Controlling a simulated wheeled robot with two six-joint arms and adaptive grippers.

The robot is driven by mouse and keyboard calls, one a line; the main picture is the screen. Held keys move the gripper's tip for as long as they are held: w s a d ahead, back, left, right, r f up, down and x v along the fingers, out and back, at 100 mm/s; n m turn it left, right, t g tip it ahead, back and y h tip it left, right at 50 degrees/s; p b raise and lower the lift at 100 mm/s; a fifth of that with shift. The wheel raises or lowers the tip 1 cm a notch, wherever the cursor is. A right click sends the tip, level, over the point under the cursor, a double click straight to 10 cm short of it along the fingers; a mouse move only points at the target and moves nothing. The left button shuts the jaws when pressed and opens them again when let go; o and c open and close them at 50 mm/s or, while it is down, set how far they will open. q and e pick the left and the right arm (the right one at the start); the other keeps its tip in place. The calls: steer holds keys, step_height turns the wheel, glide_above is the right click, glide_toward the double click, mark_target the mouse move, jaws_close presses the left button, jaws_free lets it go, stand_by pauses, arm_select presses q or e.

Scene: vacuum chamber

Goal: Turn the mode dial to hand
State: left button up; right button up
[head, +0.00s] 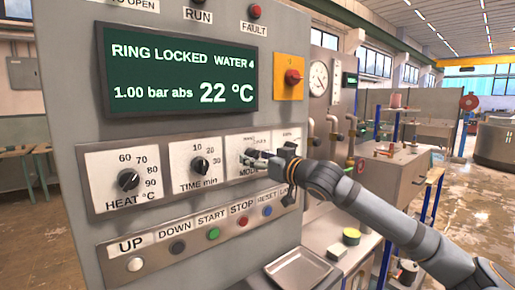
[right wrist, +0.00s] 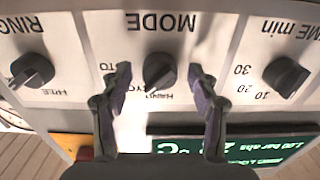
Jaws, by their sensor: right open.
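The black mode dial (right wrist: 160,72) sits on its white plate, under the upside-down word MODE in the right wrist view. Its ridge is slanted, with the lower end near small print that is partly hidden; I cannot tell its exact setting. My right gripper (right wrist: 160,77) is open, with one finger on each side of the dial and gaps visible between. In the head view my right gripper (head: 262,160) is in front of the mode plate and hides most of the dial. My left gripper is not in view.
The time dial (head: 200,166) and heat dial (head: 128,180) are left of it; a ring dial (right wrist: 32,72) is on the other side. Below is a button row with a green start button (head: 214,234). Above are a green display (head: 180,70) and red switch (head: 293,77).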

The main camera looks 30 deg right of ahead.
steer(key=c, duration=1.2)
steer(key=shift+o, duration=0.2)
steer(key=n, duration=0.4)
steer(key=shift+d+n+p, duration=0.1)
steer(key=shift+n+p, duration=0.25)
steer(key=shift+n, duration=2.05)
